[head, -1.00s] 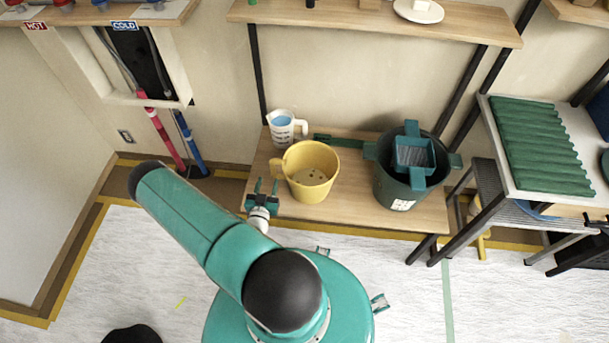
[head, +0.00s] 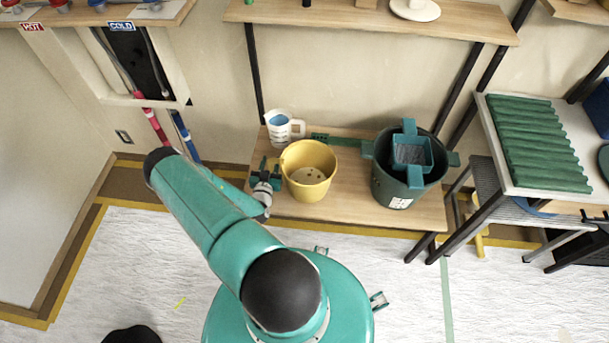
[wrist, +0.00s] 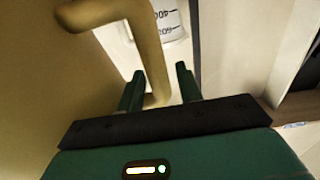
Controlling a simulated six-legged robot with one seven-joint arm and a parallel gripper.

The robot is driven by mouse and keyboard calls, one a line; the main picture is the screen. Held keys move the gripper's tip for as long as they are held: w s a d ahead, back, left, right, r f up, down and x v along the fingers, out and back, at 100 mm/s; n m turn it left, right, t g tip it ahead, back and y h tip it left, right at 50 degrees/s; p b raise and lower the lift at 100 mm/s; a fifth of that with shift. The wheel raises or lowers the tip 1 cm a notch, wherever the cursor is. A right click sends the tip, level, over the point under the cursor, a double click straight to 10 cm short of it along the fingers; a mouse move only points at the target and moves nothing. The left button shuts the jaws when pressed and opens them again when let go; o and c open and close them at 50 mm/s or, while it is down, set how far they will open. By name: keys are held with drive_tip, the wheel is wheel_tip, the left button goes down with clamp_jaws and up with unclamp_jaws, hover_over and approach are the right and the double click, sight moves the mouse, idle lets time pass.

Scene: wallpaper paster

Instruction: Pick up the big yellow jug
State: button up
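The big yellow jug (head: 309,178) stands upright on the low wooden shelf in the head view, with its handle toward the left. In the wrist view its curved handle (wrist: 148,50) rises from the jug's wall, and the handle's lower end passes between my fingers. My gripper (head: 268,172) is at the jug's left side, by the handle. In the wrist view my gripper (wrist: 160,85) has its two green fingers apart, one on each side of the handle. A gap shows between the handle and the right finger, so it does not grip it.
A dark green bucket (head: 393,185) stands to the right on the same low shelf (head: 345,211). A green flat tool (head: 335,140) lies between them. An upper shelf (head: 350,24) overhangs the back.

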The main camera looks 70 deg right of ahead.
clamp_jaws()
drive_tip(key=shift+r, duration=0.1)
